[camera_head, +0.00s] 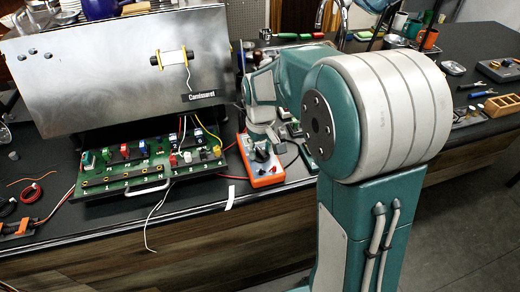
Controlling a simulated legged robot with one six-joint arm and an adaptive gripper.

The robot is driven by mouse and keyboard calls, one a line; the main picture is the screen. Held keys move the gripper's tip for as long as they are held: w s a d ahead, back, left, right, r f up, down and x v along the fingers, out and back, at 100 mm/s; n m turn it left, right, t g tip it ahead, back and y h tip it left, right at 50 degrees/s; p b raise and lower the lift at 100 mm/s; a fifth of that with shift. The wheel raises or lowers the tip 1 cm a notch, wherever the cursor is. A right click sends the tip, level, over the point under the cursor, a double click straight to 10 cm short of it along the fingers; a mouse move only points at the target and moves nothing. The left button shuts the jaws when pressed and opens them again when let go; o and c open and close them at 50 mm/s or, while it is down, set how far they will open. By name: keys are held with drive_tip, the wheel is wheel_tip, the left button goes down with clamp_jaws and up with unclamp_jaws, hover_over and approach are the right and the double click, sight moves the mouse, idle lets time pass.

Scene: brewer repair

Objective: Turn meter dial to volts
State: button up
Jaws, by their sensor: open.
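The meter (266,181) is an orange box with a grey face, lying on the dark bench right of the green circuit board. A dark round dial (262,154) shows on its face; its pointer and markings are too small to read. My arm reaches over the bench from the right, and my gripper (262,142) is at its far end, just above the meter's dial end. It is open. It is small in view and I cannot tell whether its fingers touch the dial.
A steel brewer panel (110,70) stands open behind the green circuit board (130,178), with loose wires in front. Red and black cable coils (32,193) lie at the left. A wooden organizer (501,106) and tools lie at the far right. My arm covers the bench's middle.

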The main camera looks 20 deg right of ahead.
sight(260, 151)
wheel_tip(260, 151, up, 12)
idle(0.5)
drive_tip(key=shift+f, duration=0.1)
drive_tip(key=s+m+t, duration=0.2)
drive_tip(key=s+t, duration=0.3)
drive_tip(key=s, duration=1.6)
drive_tip(key=shift+r+m+t, duration=0.25)
drive_tip(key=shift+m+t, duration=0.05)
drive_tip(key=shift+m, duration=0.1)
